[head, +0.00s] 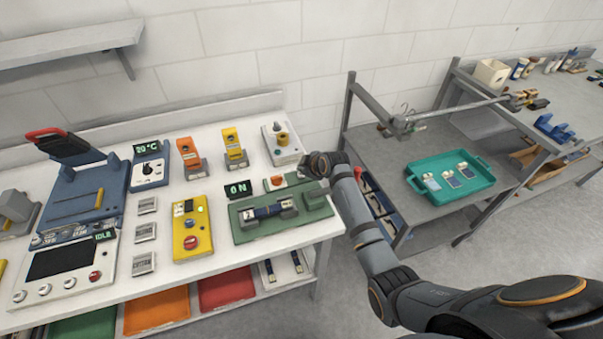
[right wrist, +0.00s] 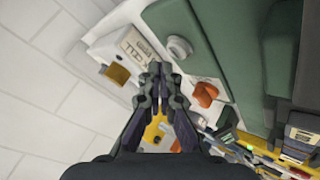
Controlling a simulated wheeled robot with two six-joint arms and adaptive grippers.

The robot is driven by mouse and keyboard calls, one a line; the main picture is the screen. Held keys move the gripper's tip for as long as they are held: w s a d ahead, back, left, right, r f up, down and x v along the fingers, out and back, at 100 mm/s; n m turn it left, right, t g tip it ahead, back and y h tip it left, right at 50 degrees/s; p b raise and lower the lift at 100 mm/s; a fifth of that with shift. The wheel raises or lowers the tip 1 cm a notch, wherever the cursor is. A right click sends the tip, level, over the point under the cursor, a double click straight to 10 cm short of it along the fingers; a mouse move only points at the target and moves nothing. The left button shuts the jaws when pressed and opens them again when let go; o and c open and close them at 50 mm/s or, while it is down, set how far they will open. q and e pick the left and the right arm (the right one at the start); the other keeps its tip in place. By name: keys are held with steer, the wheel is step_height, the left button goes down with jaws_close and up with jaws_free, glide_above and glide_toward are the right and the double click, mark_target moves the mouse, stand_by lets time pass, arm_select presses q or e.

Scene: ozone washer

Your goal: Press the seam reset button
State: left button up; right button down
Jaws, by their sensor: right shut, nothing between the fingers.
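A small orange-red button (head: 277,181) sits on a pale base behind the green fixture (head: 247,231) with the ON display (head: 238,189). I cannot read a label that names it as the seam reset button. It also shows in the right wrist view (right wrist: 205,93), just right of my fingertips. My right gripper (head: 304,173) is shut and empty, above the bench's right end and just right of the button. Its closed fingertips (right wrist: 160,70) appear apart from the button. My left gripper is not in view.
A yellow panel (head: 182,214) with a red button stands left of the fixture. A white device (head: 286,150) with a yellow part stands behind my right gripper. A grey table (head: 398,165) with a teal tray (head: 428,200) is to the right, past a gap.

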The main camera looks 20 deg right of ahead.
step_height(320, 180, up, 5)
steer(key=p, duration=0.4)
steer(key=shift+p, duration=0.3)
steer(key=shift+f, duration=0.1)
